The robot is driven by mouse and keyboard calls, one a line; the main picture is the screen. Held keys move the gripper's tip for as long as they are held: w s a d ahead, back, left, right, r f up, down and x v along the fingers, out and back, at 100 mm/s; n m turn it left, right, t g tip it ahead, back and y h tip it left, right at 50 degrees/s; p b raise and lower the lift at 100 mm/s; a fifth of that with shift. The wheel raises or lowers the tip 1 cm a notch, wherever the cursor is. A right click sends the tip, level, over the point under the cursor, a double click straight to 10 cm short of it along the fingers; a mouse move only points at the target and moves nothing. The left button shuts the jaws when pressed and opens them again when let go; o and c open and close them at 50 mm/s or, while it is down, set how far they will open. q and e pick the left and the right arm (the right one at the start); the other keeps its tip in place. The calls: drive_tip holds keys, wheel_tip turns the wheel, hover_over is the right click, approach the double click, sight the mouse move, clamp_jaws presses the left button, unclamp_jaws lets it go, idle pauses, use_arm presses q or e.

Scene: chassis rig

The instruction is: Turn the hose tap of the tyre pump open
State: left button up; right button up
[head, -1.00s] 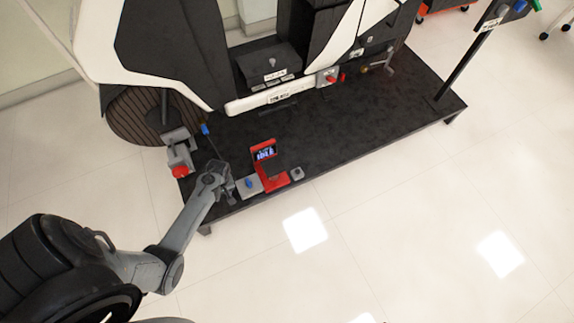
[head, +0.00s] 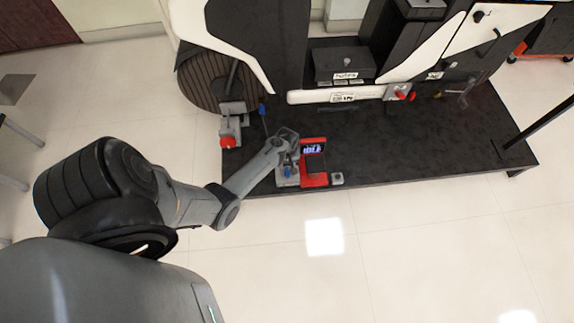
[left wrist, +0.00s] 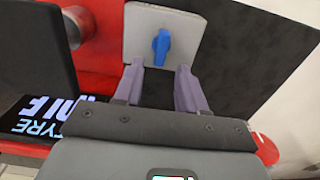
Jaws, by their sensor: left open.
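The blue hose tap (head: 288,173) sits on a small grey block (head: 283,182) at the front edge of the black platform. The red tyre pump (head: 314,181) with its lit screen (head: 312,148) stands just to its right. My left gripper (head: 289,158) is at the tap, partly covering the block. In the left wrist view the blue tap (left wrist: 162,46) lies just beyond my fingertips (left wrist: 160,70), centred between them. The fingers are apart with nothing held. Whether they touch the tap cannot be told. My right gripper is not in view.
A grey fixture with a red knob (head: 227,142) stands left of the arm, near a blue-tipped rod (head: 262,109). A small grey box (head: 337,179) sits right of the pump. The black platform (head: 400,145) is clear to the right. A large black-and-white structure stands behind.

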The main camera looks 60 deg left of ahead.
sight(287, 169)
use_arm(q)
drive_tip(key=shift+d+f+b, duration=0.1)
drive_tip(key=shift+f+b, duration=0.65)
drive_tip(key=shift+f, duration=0.75)
drive_tip(key=shift+c, duration=0.3)
clamp_jaws()
